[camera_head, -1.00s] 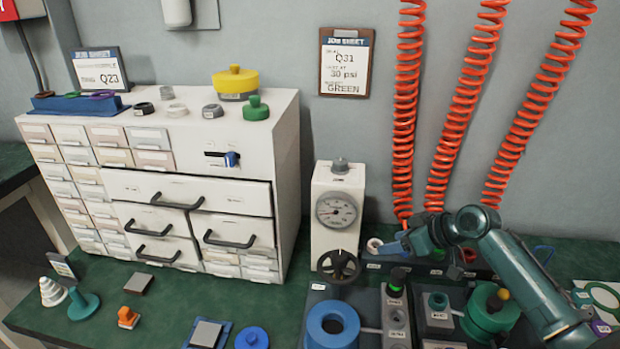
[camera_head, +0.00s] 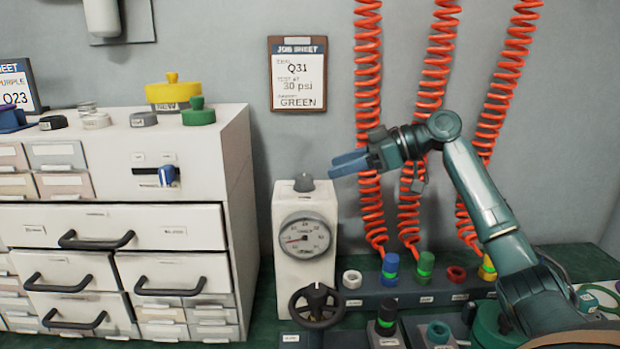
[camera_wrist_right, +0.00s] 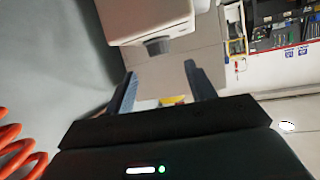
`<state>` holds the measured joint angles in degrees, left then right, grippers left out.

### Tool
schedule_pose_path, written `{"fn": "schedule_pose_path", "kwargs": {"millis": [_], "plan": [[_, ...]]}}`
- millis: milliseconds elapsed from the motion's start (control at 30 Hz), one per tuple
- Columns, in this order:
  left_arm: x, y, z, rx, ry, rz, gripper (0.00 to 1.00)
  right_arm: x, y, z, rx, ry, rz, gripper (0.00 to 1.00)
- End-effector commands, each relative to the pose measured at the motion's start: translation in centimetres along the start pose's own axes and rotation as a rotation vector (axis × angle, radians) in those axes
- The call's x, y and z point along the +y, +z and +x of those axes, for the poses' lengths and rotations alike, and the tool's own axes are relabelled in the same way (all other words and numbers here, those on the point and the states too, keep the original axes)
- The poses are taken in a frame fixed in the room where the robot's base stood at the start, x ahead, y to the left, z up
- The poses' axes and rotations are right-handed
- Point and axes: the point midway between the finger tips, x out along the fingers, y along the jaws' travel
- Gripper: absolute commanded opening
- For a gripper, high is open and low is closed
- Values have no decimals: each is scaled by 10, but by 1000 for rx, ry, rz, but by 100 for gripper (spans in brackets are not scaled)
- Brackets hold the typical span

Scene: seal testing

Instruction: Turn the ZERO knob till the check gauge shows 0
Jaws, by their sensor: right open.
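The check gauge (camera_head: 304,235) is a round dial on the front of a white box (camera_head: 322,270). Its reddish needle points left and slightly down; its numbers are too small to read. A grey knob (camera_head: 304,183) sits on the box's top and seems to be the ZERO knob, though I read no label on it. My right gripper (camera_head: 340,164) is open and empty, right of the knob and slightly higher, apart from it. My left gripper is not in view.
A black handwheel (camera_head: 317,305) stands in front of the box. A white drawer cabinet (camera_head: 240,190) is to the left. Orange coiled hoses (camera_head: 368,120) hang behind my right arm. A row of coloured fittings (camera_head: 425,264) lies right of the box. A job sheet (camera_head: 298,75) hangs on the wall.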

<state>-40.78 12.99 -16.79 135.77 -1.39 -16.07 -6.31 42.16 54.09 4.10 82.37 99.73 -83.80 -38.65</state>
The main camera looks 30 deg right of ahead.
Motion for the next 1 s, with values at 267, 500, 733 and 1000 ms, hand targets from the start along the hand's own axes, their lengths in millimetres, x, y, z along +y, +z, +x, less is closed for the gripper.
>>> {"fn": "schedule_pose_path", "kwargs": {"millis": [267, 500, 733, 1000], "plan": [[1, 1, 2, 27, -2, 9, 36, 0, 1, 52, 1, -1, 1, 55], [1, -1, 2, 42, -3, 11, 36, 0, 1, 69, 0, 1, 3, 55], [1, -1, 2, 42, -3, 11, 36, 0, 1, 70, -1, 2, 2, 55], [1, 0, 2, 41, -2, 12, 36, 0, 1, 70, -1, 2, 2, 36]]}}
